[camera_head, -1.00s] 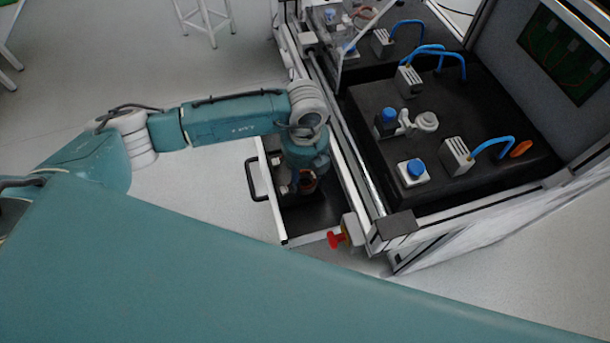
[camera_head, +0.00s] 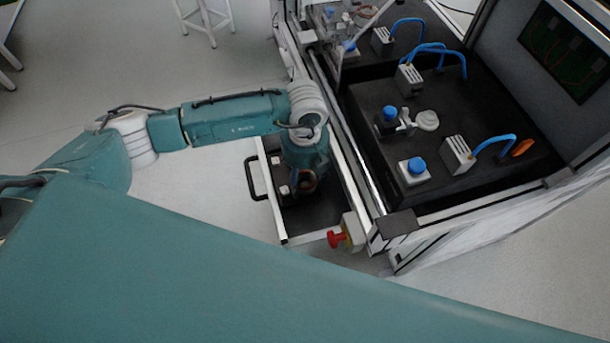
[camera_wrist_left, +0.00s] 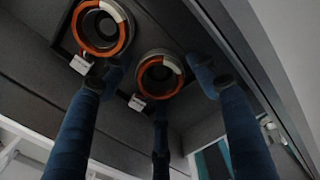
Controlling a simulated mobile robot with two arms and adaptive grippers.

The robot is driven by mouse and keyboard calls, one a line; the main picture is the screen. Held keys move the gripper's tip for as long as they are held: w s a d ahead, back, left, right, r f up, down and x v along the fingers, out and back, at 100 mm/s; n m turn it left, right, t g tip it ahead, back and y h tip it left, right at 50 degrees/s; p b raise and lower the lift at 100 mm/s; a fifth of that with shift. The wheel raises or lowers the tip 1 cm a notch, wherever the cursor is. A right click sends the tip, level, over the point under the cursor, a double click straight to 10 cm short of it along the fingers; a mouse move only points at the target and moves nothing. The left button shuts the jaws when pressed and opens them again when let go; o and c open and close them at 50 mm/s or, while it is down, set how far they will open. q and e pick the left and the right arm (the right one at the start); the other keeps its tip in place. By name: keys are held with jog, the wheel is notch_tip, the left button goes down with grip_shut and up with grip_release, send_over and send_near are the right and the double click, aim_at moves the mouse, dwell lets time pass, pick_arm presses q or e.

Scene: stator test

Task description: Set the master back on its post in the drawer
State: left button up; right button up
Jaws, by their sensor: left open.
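My left gripper (camera_wrist_left: 160,95) is open, its three dark fingers spread in the left wrist view. Between the fingertips sits a stator ring (camera_wrist_left: 140,78) with orange windings and a pale patch on its rim, in the drawer. A second, similar ring (camera_wrist_left: 76,28) lies to its upper left. I cannot tell which is the master. The posts under the rings are hidden. In the head view the left wrist is over the open drawer (camera_head: 313,237), and the fingers are mostly hidden. My right gripper is not in view.
Small white labels (camera_wrist_left: 82,65) sit beside the rings. The drawer wall runs close on the right of the wrist view.

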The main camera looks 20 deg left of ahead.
pick_arm(q)
jog(key=shift+r+p, duration=1.8)
jog(key=shift+r, duration=0.7)
jog(key=o, duration=0.6)
jog(key=shift+c, duration=0.2)
jog(key=shift+r, duration=0.1)
